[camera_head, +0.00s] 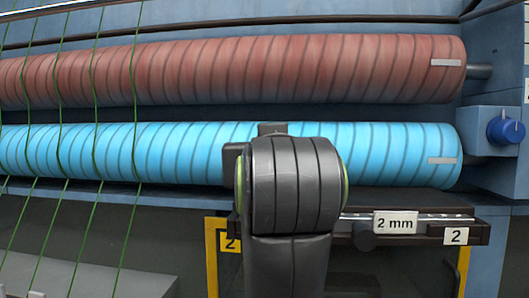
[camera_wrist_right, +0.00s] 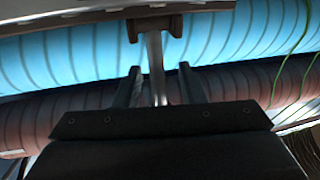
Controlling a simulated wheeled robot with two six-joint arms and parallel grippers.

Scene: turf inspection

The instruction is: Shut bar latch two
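In the right wrist view, a pale metal lever (camera_wrist_right: 155,65) hangs from a dark bracket (camera_wrist_right: 153,24), and I take it to be the latch. My right gripper (camera_wrist_right: 160,82) has its two dark fingers apart, one on each side of the lever, with a gap visible at least on the left. In the head view, my dark right arm stands in the middle and hides the gripper and the lever. The dark bar (camera_head: 420,234) right of the arm carries a "2" tag (camera_head: 455,236) and a "2 mm" tag (camera_head: 395,222). My left gripper is not in view.
A red roller (camera_head: 300,68) lies above a blue roller (camera_head: 400,150), both with spiral grooves. Thin green strands (camera_head: 82,150) cross them at the left. A blue knob (camera_head: 506,131) sits at the right on a blue housing. Yellow uprights (camera_head: 212,260) stand below the bar.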

